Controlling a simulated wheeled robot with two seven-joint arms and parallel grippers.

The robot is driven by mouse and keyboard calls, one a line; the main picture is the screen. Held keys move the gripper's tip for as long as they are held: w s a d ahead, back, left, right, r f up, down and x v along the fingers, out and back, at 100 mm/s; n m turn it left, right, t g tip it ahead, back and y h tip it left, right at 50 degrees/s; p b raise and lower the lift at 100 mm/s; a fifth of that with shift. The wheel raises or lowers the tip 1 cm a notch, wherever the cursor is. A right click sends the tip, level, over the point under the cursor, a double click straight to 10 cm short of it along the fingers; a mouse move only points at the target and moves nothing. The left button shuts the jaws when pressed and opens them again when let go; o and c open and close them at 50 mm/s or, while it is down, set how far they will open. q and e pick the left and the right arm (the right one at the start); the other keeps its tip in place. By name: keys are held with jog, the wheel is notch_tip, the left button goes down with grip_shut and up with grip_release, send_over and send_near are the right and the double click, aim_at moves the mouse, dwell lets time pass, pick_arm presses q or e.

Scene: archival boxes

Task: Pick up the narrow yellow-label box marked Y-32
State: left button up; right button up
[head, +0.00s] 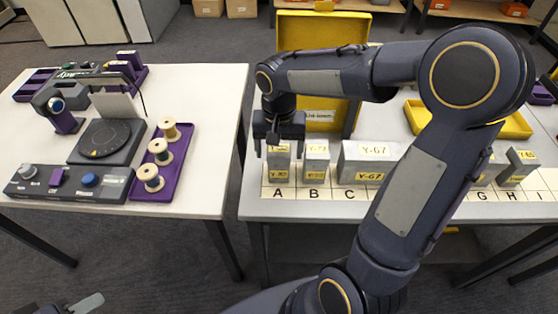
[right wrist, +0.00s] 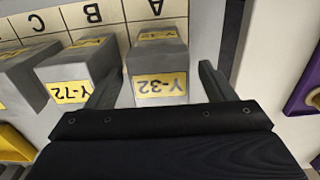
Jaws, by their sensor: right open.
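The narrow grey box marked Y-32 (right wrist: 160,85) stands upright at space A with a yellow label on its face. In the head view the box (head: 279,172) is at the left end of the row, its top partly hidden by my gripper. My right gripper (head: 279,142) is open and empty over it, pointing down. In the right wrist view my right gripper's (right wrist: 158,84) fingers show on either side of the box with a gap at each side. I cannot tell how far down they reach. A small part of my left gripper (head: 85,304) shows at the bottom left edge.
The Y-72 box (right wrist: 82,78) stands close beside at B, and the wider Y-67 box (head: 372,162) at C. A yellow open case (head: 345,70) rises behind. The left table holds a purple tray (head: 157,185) with spools. A gap separates the tables.

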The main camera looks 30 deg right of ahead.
jog(key=shift+c, duration=0.3)
jog(key=c, duration=1.2)
jog(key=shift+o, duration=0.2)
jog(key=shift+r, duration=0.1)
